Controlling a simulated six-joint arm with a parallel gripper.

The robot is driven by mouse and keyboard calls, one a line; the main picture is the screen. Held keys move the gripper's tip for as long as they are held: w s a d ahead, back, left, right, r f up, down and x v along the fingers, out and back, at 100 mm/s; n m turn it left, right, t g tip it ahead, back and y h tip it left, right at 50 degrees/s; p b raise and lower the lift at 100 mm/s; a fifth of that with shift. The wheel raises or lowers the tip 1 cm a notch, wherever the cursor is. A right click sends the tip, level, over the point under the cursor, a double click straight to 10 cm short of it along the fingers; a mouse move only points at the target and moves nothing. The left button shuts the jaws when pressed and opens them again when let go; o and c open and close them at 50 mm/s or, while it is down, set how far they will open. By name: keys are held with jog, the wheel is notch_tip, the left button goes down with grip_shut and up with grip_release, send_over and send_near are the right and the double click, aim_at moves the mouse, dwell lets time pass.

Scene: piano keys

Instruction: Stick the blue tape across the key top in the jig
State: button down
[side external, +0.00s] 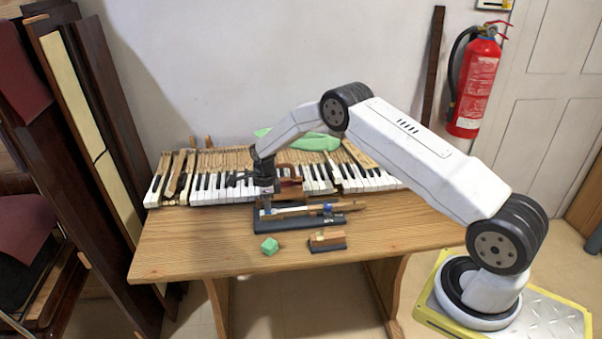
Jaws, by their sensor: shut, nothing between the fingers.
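The dark jig (345,207) lies on the wooden table in front of the keyboard, with a long pale wooden key (300,208) along it. A small blue piece (327,209) shows at the right part of the key; it looks like the blue tape, but it is too small to tell how it sits. My gripper (267,211) points down at the left end of the jig, close to the key's left end. It is shut and empty. I cannot tell whether its tips touch the key or jig. The gripper partly hides the jig's left end.
A row of piano keys (225,190) fills the back of the table, with a green cloth (310,140) behind. The table's front left (190,245) is clear.

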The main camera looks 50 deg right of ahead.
jog(key=shift+f, duration=0.5)
dwell(1.5)
jog(key=c, duration=1.3)
grip_release()
jog(key=shift+c, duration=0.2)
jog(key=o, duration=0.5)
jog(key=shift+r, duration=0.15)
jog(key=shift+r, duration=2.9)
